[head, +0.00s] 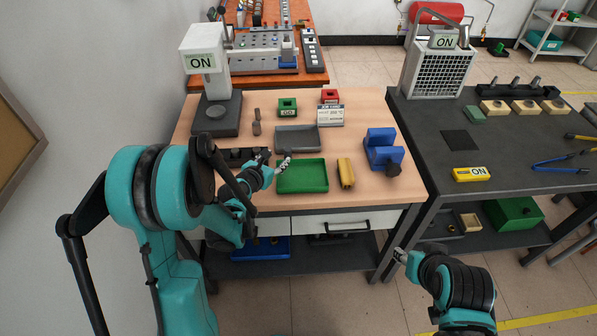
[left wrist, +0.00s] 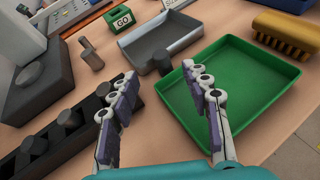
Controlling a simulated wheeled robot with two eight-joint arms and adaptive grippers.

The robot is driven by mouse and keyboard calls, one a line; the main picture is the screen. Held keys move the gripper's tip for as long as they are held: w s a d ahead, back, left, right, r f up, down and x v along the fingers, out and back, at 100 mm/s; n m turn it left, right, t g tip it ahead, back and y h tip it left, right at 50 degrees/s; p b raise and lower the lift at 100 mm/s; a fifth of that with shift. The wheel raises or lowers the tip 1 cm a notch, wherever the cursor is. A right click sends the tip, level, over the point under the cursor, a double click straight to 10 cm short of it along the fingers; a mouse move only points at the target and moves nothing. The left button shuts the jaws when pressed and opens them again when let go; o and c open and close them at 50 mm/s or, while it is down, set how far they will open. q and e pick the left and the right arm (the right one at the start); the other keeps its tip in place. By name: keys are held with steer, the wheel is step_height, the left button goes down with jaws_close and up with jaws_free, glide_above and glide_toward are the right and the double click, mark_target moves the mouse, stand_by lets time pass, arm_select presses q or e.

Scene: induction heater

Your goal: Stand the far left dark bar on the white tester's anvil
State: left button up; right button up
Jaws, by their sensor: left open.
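The white tester (head: 205,62) stands at the table's back left, with an ON sign. Its dark base carries a round dark anvil (head: 215,112), which looks bare; the anvil also shows in the left wrist view (left wrist: 33,73). A black rack (left wrist: 48,130) holds several short, round dark bars in a row. The leftmost bar visible in the left wrist view (left wrist: 34,146) stands in the rack. In the head view, my arm partly hides the rack. My left gripper (head: 274,160) is open and empty, between the rack and the green tray. My right gripper (head: 400,256) is off the table's front; its jaws are unclear.
A green tray (head: 303,188) and grey tray (head: 276,139) lie right of the rack. A yellow brush (head: 346,173) and blue block (head: 382,150) are farther right. A green GO box (head: 287,107) stands behind.

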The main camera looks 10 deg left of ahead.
mark_target(287, 150)
arm_select(q)
steer(key=shift+f+n, duration=0.4)
steer(key=shift+w+d+f, duration=0.15)
steer(key=shift+w+f, duration=0.05)
steer(key=shift+w, duration=0.05)
steer(key=x, duration=0.2)
steer(key=b+x, duration=0.1)
steer(key=x, duration=0.2)
steer(key=b+x, duration=0.1)
steer(key=x, duration=0.1)
steer(key=shift+w+r, duration=0.3)
steer(key=shift+w, duration=0.05)
arm_select(e)
steer(key=shift+s+d+f, duration=0.1)
steer(key=shift+s+f, duration=0.05)
steer(key=shift+f, duration=0.5)
steer(key=shift+s+d+f, duration=0.1)
steer(key=shift+s+f, duration=0.05)
steer(key=shift+f, duration=0.45)
arm_select(q)
jaws_close()
